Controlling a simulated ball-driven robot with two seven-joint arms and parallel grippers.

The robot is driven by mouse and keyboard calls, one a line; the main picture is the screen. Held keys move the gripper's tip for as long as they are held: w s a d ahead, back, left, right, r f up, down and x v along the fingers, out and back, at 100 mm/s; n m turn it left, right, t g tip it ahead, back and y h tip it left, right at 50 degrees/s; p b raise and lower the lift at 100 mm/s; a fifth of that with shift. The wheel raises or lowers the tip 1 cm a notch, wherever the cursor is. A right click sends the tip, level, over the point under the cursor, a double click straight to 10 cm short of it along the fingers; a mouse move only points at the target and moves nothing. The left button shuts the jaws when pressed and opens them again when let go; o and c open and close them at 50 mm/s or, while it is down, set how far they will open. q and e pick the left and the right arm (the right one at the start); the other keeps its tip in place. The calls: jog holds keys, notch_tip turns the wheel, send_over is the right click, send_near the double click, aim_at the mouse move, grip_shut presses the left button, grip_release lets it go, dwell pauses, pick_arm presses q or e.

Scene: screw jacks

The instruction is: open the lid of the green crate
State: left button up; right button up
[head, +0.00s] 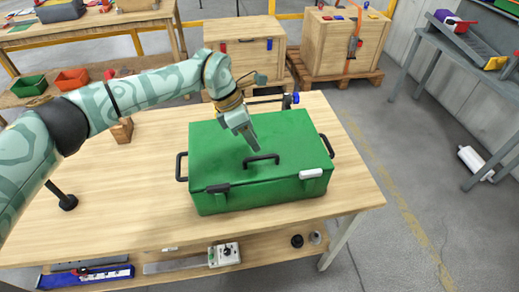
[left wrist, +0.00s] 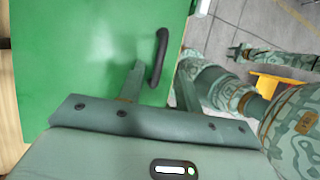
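The green crate (head: 262,190) stands on the wooden table with its lid (head: 215,145) shut. A black bar handle (head: 262,158) sits on the lid, and it shows in the left wrist view (left wrist: 159,58). The front has a dark latch (head: 218,188) and a white latch (head: 311,173). My left gripper (head: 252,143) is over the lid, just behind the handle. In the left wrist view its fingers (left wrist: 160,82) are apart, with the handle seen between them; contact cannot be told. My right gripper (left wrist: 236,52) shows small beyond the crate, its opening unclear.
The wooden table (head: 130,215) has free room left of the crate. A dark upright peg (head: 67,201) and a wooden block (head: 122,130) stand there. A lower shelf (head: 275,248) holds tools. Wooden crates (head: 245,60) stand behind on pallets.

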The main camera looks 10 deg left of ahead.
pick_arm(q)
send_over(259, 163)
notch_tip(259, 163, down, 4)
jog(key=shift+s+d+f, duration=0.1)
jog(key=shift+s+f, duration=0.05)
jog(key=shift+f, duration=0.05)
pick_arm(e)
jog(key=shift+f, duration=0.2)
jog(key=shift+s, duration=0.1)
pick_arm(q)
grip_shut()
pick_arm(e)
jog(key=shift+d+f, duration=0.1)
